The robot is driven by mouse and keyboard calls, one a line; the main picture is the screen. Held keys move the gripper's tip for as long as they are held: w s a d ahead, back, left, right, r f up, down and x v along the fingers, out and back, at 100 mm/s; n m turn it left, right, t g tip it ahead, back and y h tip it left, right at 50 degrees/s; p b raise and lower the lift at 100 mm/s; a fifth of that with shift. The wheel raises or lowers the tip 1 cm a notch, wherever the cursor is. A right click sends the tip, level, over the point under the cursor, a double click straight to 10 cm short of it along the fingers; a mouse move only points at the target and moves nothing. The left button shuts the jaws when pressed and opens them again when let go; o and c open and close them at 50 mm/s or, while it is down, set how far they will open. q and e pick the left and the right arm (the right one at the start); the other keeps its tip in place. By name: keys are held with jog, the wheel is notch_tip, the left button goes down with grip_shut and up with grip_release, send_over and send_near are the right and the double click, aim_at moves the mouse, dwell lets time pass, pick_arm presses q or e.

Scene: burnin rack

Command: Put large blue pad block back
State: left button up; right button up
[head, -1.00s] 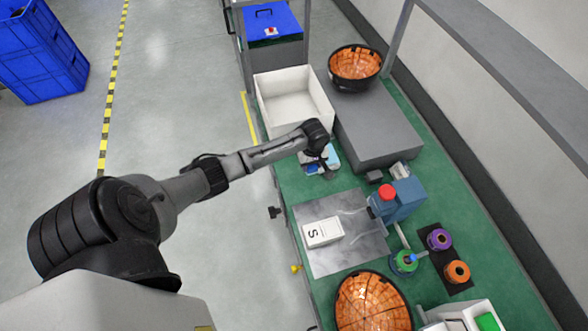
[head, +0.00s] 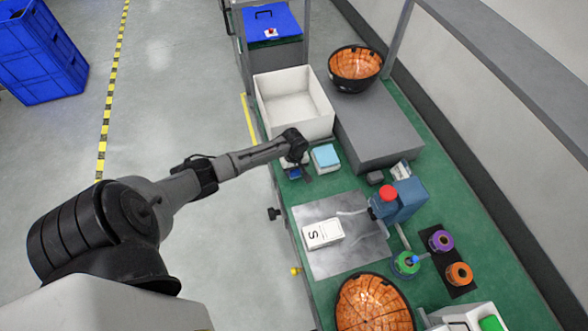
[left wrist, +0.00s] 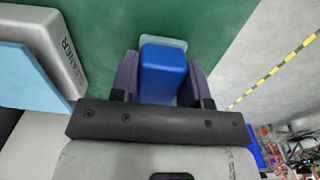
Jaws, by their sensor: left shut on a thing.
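My left gripper (head: 299,175) is at the left edge of the green bench. In the left wrist view its two fingers (left wrist: 163,80) are shut on a blue block (left wrist: 163,70), one finger on each side. A pale blue-green rim (left wrist: 176,43) shows at the block's far end; I cannot tell whether it belongs to the block. In the head view the arm mostly hides the block, and a little blue (head: 293,173) shows under the gripper. A grey-white holder with a light blue pad (head: 325,156) stands just right of the gripper; the pad also shows in the left wrist view (left wrist: 28,78). My right gripper is not in view.
A white bin (head: 262,102) stands behind the gripper and a grey platform (head: 375,125) to its right. A metal plate (head: 320,262) with a white box marked S (head: 323,233) lies in front. Some green bench (head: 300,194) is clear between gripper and plate.

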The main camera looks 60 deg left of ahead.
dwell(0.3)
pick_arm(q)
jog(key=o, duration=0.9)
jog(key=shift+f, duration=0.15)
notch_tip(320, 180, up, 12)
jog(key=p, duration=0.2)
jog(key=s+d+f+m+t, duration=0.1)
jog(key=s+d+f+m, duration=0.1)
jog(key=s+d+m, duration=0.5)
jog(key=s+d+f+m, duration=0.2)
jog(key=s+d+m, duration=0.1)
jog(key=d, duration=0.8)
jog(key=s+d+r+m+t, duration=0.1)
jog(key=s+d+r+m, duration=0.1)
jog(key=s+d+r, duration=0.1)
jog(key=s+d+r+m, duration=0.2)
jog(key=s+d+m, duration=0.1)
jog(key=s, duration=0.1)
jog(key=s+d+r+m+t, duration=0.1)
jog(key=s+d+r+m, duration=0.1)
jog(key=s+d+r, duration=0.1)
jog(key=shift+s+d+r+m+t, duration=0.3)
jog(key=shift+s+d, duration=0.1)
jog(key=shift+s, duration=0.2)
